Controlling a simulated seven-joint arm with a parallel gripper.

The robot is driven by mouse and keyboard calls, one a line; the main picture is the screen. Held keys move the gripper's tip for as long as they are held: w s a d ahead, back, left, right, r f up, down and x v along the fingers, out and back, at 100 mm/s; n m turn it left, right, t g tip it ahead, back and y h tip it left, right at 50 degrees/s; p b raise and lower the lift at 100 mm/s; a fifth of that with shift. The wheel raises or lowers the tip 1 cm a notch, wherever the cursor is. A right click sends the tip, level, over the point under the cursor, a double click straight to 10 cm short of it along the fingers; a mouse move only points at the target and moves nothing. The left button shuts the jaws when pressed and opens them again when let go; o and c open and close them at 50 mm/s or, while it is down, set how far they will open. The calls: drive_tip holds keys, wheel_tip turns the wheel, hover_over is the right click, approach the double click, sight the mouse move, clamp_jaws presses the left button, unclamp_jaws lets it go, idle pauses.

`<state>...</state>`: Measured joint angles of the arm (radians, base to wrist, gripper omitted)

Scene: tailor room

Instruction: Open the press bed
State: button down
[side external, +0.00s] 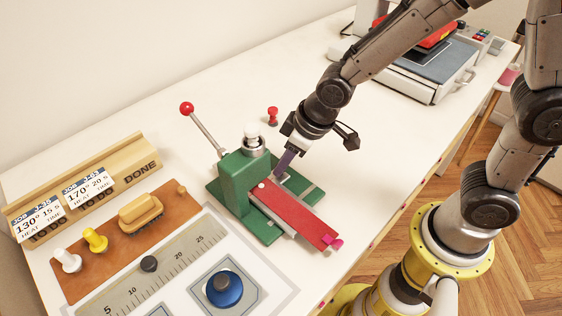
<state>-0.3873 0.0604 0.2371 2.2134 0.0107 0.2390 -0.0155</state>
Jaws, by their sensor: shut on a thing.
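A press-like machine stands at the back right, with a flat blue-grey bed (432,66) in a white frame with a handle at its right side. A red part (437,37) is above it, and my arm hides some of the machine. My gripper (287,157) is well away from that bed, over the green hand press (236,183) in the middle of the table. It points down and is shut on a narrow purple piece (284,162), just behind the red strip (292,211) on the hand press. I cannot tell whether the purple piece touches the hand press.
The hand press has a red-knobbed lever (187,108) rising to the left. A small red peg (272,115) stands behind it. A wooden card rack (85,187), a brown tray with a brush (140,212) and a ruler mat (180,262) lie left. The table's back middle is clear.

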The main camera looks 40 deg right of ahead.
drive_tip(key=shift+d, duration=2.8)
drive_tip(key=c, duration=0.9)
unclamp_jaws()
drive_tip(key=v, duration=1.3)
drive_tip(key=shift+s+r, duration=0.25)
drive_tip(key=shift+r, duration=0.1)
